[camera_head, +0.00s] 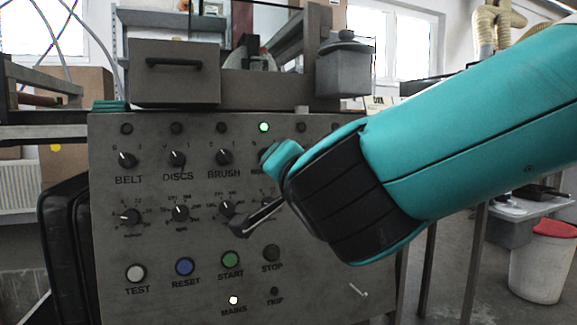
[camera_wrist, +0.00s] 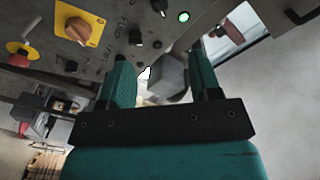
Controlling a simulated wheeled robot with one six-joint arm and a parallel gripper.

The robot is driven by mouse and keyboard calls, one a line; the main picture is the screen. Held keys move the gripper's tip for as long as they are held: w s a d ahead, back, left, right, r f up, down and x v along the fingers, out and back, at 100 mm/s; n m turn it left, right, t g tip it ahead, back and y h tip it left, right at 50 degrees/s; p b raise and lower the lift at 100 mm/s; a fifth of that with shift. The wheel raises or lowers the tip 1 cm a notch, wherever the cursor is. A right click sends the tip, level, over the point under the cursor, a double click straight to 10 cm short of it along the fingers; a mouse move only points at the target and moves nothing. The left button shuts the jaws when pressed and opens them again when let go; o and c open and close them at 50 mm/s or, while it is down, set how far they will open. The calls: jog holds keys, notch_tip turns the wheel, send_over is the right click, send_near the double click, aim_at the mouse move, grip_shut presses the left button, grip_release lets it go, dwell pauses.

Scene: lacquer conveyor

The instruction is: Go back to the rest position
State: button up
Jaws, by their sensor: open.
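My gripper (camera_head: 240,228) reaches in from the right in the head view, in front of the grey control panel (camera_head: 110,245). A dark finger points down-left near the knob under BRUSH (camera_head: 227,208). In the wrist view my gripper (camera_wrist: 160,82) has its two teal fingers apart with nothing held between them. The panel also shows at the top of the wrist view (camera_wrist: 125,12). Whether a finger touches the panel, I cannot tell. My arm hides the right part of the panel.
The green START button (camera_head: 230,259) and the blue RESET button (camera_head: 185,267) are on the lower panel. A green lamp (camera_head: 264,127) is lit. A yellow plate with an orange rotary switch (camera_wrist: 80,28) shows in the wrist view. A white bin with a red lid (camera_head: 555,230) stands at right.

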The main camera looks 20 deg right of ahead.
jog(key=shift+s, duration=0.65)
